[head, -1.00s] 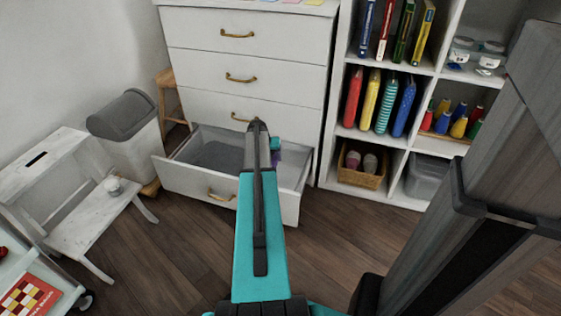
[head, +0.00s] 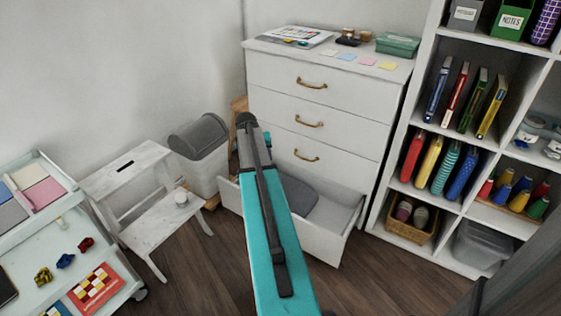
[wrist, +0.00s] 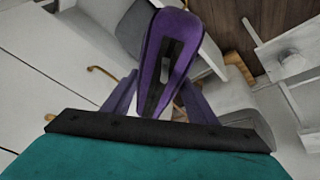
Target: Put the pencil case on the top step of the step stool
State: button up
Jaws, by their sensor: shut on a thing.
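A purple pencil case (wrist: 152,48) with a dark zip strip is held in my gripper (wrist: 160,100), seen in the wrist view. The fingers are closed on its near end, and its far end points away from the palm. In the head view my arm hides the gripper and the case. The white step stool (head: 144,229) stands at the left, by the wall. Its top step (head: 128,167) has a dark slot and is otherwise bare. My arm's end shows to the right of the stool.
A grey-lidded bin (head: 203,168) stands between the stool and the white dresser (head: 275,72). The dresser's bottom drawer (head: 309,235) is pulled out. A cart (head: 50,222) with small items is at the far left. Shelves (head: 398,143) stand at the right. Some wood floor is clear.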

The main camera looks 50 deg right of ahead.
jog(key=w+a+r+n+t+p, duration=0.15)
jog(key=w+a+r+p, duration=0.3)
jog(key=a+r, duration=0.55)
jog(key=w+a+r+n+y+p, duration=0.1)
jog(key=w+a+r+n+p, duration=0.1)
jog(key=w+a+r+p, duration=0.5)
jog(key=w+a+r+n+p, duration=0.15)
jog(key=a+r+p, duration=0.25)
jog(key=a+r, duration=0.8)
jog(key=s+a+r+n+t+y+p, duration=0.1)
jog(key=a+r+n+p, duration=0.3)
jog(key=a+r+p, duration=1)
jog(key=s+a+r, duration=0.1)
jog(key=a+r, duration=0.9)
jog(key=a, duration=0.3)
jog(key=shift+s+a+n+y, duration=0.4)
jog(key=shift+d+t, duration=0.15)
jog(key=shift+t, duration=0.1)
